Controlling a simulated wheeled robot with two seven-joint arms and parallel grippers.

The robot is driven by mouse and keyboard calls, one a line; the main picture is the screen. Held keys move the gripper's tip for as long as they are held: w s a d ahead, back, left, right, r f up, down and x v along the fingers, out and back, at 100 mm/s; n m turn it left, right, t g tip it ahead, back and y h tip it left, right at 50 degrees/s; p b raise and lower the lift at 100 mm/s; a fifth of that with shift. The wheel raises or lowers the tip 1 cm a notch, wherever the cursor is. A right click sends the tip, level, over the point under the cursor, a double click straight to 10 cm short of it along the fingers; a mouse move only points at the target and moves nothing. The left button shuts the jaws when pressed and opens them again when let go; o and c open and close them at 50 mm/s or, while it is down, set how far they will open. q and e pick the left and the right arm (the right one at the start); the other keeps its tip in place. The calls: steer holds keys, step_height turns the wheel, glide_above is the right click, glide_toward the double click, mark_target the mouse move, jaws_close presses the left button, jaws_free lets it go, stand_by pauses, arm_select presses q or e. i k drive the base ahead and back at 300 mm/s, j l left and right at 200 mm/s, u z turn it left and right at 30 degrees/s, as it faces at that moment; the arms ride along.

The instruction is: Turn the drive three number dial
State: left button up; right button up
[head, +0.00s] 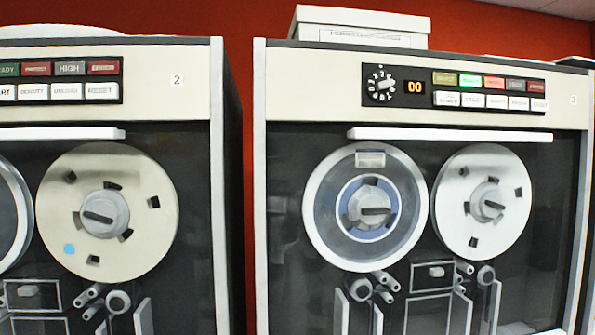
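The drive three cabinet (330,92) stands on the right, marked with a small 3 at its upper right. Its number dial (380,84) is a round knob with digits around it, at the left end of the dark control panel. An orange display (415,87) beside the dial reads 00. Neither of my grippers shows in the head view, and nothing touches the dial.
Right of the display are two rows of buttons (490,92), one lit green. Below are a handle bar (450,134) and two tape reels (366,207). Drive two (150,85) stands left, across a narrow gap. A white box (360,28) sits on top of drive three.

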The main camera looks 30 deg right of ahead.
mark_target(381, 87)
steer(key=z, duration=1.8)
